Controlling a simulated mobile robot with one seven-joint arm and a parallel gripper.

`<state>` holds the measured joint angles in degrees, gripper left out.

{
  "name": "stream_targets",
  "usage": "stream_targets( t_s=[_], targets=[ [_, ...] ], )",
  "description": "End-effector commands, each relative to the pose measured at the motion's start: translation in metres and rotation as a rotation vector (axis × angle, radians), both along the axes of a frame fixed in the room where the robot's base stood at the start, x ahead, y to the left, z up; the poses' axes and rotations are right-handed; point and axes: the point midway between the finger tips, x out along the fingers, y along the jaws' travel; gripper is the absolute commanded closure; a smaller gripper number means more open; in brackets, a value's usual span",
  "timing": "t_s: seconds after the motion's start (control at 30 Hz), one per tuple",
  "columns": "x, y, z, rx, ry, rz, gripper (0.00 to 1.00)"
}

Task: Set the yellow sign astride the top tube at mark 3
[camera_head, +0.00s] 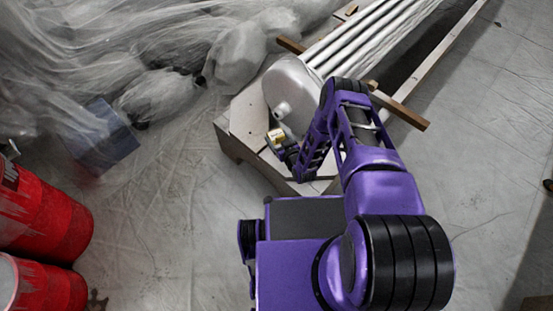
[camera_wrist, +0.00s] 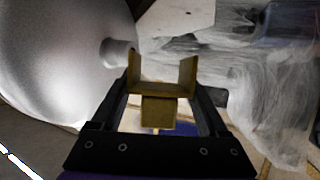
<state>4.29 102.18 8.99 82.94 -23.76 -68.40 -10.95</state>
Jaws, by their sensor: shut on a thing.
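The yellow sign (camera_wrist: 160,90) is between the fingers of my gripper (camera_wrist: 168,95) in the wrist view. It has a U-shaped channel with two upright walls and a block below. In the head view the sign (camera_head: 276,136) shows small at the end of my arm, with my gripper (camera_head: 284,145) beside the table's near end. The tubes (camera_head: 365,40) lie side by side, running to the upper right in the head view. Which one is the top tube, and mark 3, I cannot make out.
A large grey rounded vessel (camera_head: 291,90) stands right by my gripper and fills the wrist view's left (camera_wrist: 60,60). A wooden bar (camera_head: 402,108) sticks out to the right. Red drums (camera_head: 40,215) stand at left. Plastic sheeting (camera_head: 110,50) covers things behind.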

Motion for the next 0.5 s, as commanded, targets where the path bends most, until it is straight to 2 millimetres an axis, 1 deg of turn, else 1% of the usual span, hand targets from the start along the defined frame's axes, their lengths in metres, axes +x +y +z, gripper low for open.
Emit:
stream_targets(
  t_s=[0.17, 0.3, 0.4, 0.5],
  targets=[
    [-0.007, 0.003, -0.025, -0.001, 0.0, 0.01, 0.85],
    [-0.007, 0.003, -0.053, 0.0, -0.001, 0.011, 0.85],
    [-0.007, 0.003, -0.066, -0.001, -0.002, 0.012, 0.85],
    [-0.007, 0.003, -0.074, -0.002, -0.002, 0.011, 0.85]
  ],
)
